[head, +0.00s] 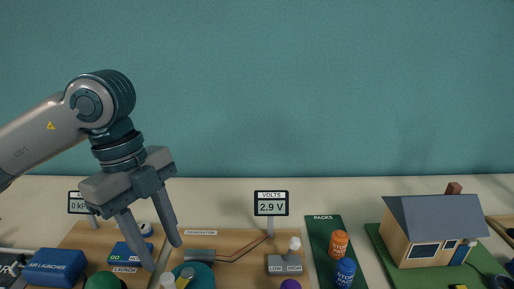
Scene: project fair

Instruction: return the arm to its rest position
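My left arm comes in from the left in the head view. Its gripper (164,250) points down with its two fingers spread apart. Nothing shows between the fingers. The gripper hangs in front of the air launcher board and the generator board, and its height above them is hard to tell. My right gripper does not show.
Below stand the blue air launcher (55,266), the generator board (230,240), a volts display (271,204) reading 2.9 V, and a low/high switch box (284,264). An orange pack (339,243) and a blue pack (345,271) stand on a dark green strip. A model house (430,235) is at right.

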